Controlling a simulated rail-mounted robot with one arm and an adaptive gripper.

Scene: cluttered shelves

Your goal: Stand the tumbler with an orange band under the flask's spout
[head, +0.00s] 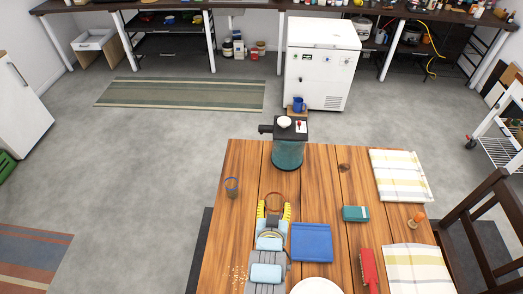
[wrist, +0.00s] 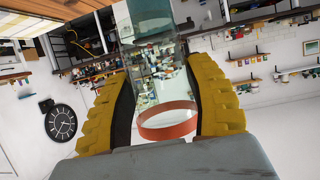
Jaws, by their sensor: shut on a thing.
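The flask (head: 288,150) has a teal body and a dark top and stands at the far part of the wooden table. Its dark spout (head: 265,128) points left. My gripper (head: 273,207) is on the near side of the flask, its yellow fingers shut on a clear tumbler. The wrist view shows the tumbler's orange band (wrist: 167,122) between the two fingers (wrist: 165,95). In the head view the held tumbler is small and partly hidden by my gripper; its height above the table is hard to tell.
A blue flat item (head: 311,242), a teal box (head: 355,213), a red item (head: 369,267) and striped cloths (head: 400,175) lie to the right. The wood between my gripper and the flask looks clear.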

